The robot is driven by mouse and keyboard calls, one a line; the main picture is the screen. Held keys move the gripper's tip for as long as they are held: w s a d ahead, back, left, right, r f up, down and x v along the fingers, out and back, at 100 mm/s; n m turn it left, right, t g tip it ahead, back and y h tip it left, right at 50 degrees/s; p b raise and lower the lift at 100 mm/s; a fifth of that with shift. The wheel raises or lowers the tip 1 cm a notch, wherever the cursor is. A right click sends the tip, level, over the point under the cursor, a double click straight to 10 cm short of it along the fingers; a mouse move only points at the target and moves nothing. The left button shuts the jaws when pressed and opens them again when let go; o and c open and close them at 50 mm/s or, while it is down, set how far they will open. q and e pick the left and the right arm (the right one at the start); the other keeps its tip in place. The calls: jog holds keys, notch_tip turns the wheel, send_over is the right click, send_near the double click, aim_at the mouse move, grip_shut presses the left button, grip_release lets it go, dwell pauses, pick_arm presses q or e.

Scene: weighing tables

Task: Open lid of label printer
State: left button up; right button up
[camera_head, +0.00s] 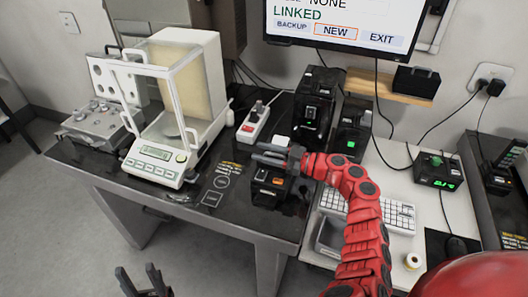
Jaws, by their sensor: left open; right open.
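A small black device with an orange button (269,184), which looks like the label printer, sits at the dark table's front right. Its top is partly hidden by my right gripper (268,156), so I cannot tell how its lid stands. My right gripper reaches in from the right on the red arm and is at the device's upper edge, open. I cannot tell whether it touches the device. My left gripper (139,279) is at the bottom left, in front of the table and away from the device, open and empty.
An analytical balance with a glass case (158,160) stands left on the dark table (225,215). A power strip (253,122) lies behind the device. A taller black machine (313,105) stands behind it. A white keyboard (385,212) is at right, beneath the monitor (340,22).

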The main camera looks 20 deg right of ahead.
grip_shut()
dwell(1.3)
